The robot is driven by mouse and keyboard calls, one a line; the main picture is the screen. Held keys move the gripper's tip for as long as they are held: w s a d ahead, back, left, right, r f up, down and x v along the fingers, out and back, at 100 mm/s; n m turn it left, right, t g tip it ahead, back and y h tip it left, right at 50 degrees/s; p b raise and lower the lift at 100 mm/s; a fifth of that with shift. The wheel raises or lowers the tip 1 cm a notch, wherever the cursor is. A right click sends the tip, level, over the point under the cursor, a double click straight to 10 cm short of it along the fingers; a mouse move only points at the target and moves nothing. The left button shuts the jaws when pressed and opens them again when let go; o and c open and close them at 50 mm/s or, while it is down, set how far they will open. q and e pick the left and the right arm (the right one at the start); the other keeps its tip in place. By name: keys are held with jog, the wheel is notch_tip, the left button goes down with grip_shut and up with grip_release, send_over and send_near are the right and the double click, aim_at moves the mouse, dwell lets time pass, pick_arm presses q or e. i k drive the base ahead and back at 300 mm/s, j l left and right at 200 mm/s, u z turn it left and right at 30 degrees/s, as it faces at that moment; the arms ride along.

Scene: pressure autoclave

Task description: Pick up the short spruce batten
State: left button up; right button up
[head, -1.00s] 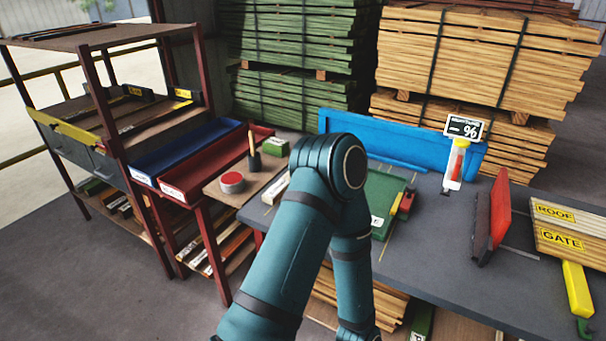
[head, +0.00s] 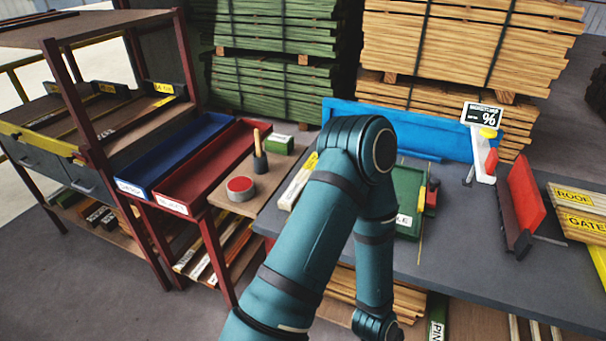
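A pale wooden batten with a yellow label (head: 297,182) lies on the left end of the grey bench, partly hidden behind my arm. Its label is too small to read, so I cannot tell whether it is the short spruce batten. More pale battens (head: 405,298) lie in a stack under the bench, partly covered by my arm. One teal arm of mine rises from the bottom of the head view, bends at the elbow and reaches down in front of the bench. Neither gripper shows.
A blue tray (head: 143,178) and a red tray (head: 183,190) stand left of the bench. A green box (head: 408,183), a moisture meter (head: 484,160) under a percent sign, a red-faced block (head: 526,190) and labelled boards (head: 577,212) occupy the bench. Bare bench shows at front right.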

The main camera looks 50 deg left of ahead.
aim_at(290, 196)
jog(key=k+j, duration=0.1)
jog(key=j, duration=0.3)
jog(key=k+j+z, duration=0.1)
jog(key=j, duration=0.25)
jog(key=k+j, duration=0.1)
jog(key=j, duration=0.3)
jog(key=k+j+z, duration=0.1)
jog(key=j, duration=0.25)
jog(key=k+j, duration=0.1)
jog(key=j, duration=0.25)
